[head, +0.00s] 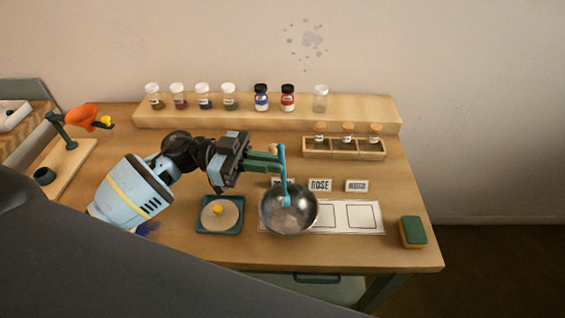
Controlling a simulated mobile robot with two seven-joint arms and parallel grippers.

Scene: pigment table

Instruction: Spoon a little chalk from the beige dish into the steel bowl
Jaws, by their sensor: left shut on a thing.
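My left gripper (282,162) is shut on the upper part of a blue spoon (283,180), which hangs nearly upright. The spoon's lower end overlaps the inside of the steel bowl (306,222); I cannot tell whether it touches the bowl, or whether it holds chalk. The bowl stands at the left end of a white marked mat. A round beige dish or plate (207,219) lies on a dark teal square base, left of the bowl, with a small yellow lump (217,209) on it. I cannot tell if this is the chalk dish. My right gripper is not in view.
Small jars (261,98) stand on a wooden shelf (365,118) at the back. A wooden rack (343,154) holds corked vials. Label cards (320,185) stand behind the mat (363,214). A green sponge (412,232) lies at the right. An orange-headed stand (82,117) is at the left.

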